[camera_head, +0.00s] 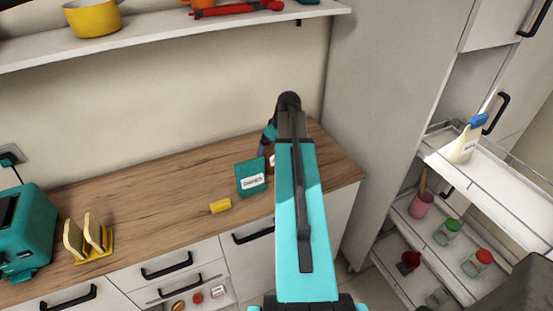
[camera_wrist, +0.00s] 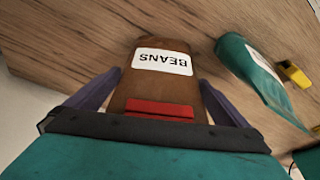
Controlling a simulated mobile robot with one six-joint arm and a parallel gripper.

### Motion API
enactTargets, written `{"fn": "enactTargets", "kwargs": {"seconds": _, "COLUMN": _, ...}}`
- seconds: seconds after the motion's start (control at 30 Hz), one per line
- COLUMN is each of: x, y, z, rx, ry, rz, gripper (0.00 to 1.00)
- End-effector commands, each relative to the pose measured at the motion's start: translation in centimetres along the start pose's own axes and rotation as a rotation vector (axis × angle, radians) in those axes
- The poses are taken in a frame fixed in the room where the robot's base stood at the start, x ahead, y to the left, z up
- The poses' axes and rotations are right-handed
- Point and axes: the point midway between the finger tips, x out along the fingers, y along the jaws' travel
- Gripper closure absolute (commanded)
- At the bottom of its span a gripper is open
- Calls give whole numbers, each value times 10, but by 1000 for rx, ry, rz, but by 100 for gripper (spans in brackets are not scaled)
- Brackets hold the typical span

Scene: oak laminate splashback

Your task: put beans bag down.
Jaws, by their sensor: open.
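The beans bag (camera_wrist: 150,88) is brown with a white BEANS label and a red clip. In the wrist view it is on the wooden counter (camera_wrist: 50,50), between the two purple fingers of my gripper (camera_wrist: 160,92). The fingers are open, one on each side of the bag; I cannot tell whether either still touches it. In the head view my arm hides most of the bag, and only a brown sliver (camera_head: 269,164) shows beside my gripper (camera_head: 267,148) near the right end of the counter (camera_head: 150,195).
A teal bag (camera_head: 251,178) stands close to the beans bag, with a yellow object (camera_head: 221,206) in front. A toast rack (camera_head: 88,238) and teal toaster (camera_head: 22,232) are at the left. A pull-out rack (camera_head: 480,190) stands open at the right. A shelf (camera_head: 170,36) runs above.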

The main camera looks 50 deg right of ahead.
Motion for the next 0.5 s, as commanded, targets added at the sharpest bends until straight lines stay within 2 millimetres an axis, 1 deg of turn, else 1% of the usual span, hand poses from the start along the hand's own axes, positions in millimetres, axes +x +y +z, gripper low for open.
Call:
{"fn": "enactTargets", "kwargs": {"seconds": 0.07, "x": 0, "y": 0, "z": 0, "rx": 0, "ry": 0, "rz": 0, "gripper": 0}}
{"fn": "enactTargets", "kwargs": {"seconds": 0.1, "x": 0, "y": 0, "z": 0, "rx": 0, "ry": 0, "rz": 0, "gripper": 3}}
{"fn": "enactTargets", "kwargs": {"seconds": 0.27, "x": 0, "y": 0, "z": 0, "rx": 0, "ry": 0, "rz": 0, "gripper": 30}}
{"fn": "enactTargets", "kwargs": {"seconds": 0.4, "x": -1, "y": 0, "z": -1, "rx": -1, "ry": 1, "rz": 0, "gripper": 54}}
{"fn": "enactTargets", "kwargs": {"seconds": 0.43, "x": -1, "y": 0, "z": -1, "rx": -1, "ry": 1, "rz": 0, "gripper": 56}}
{"fn": "enactTargets", "kwargs": {"seconds": 0.5, "x": -1, "y": 0, "z": -1, "rx": -1, "ry": 1, "rz": 0, "gripper": 56}}
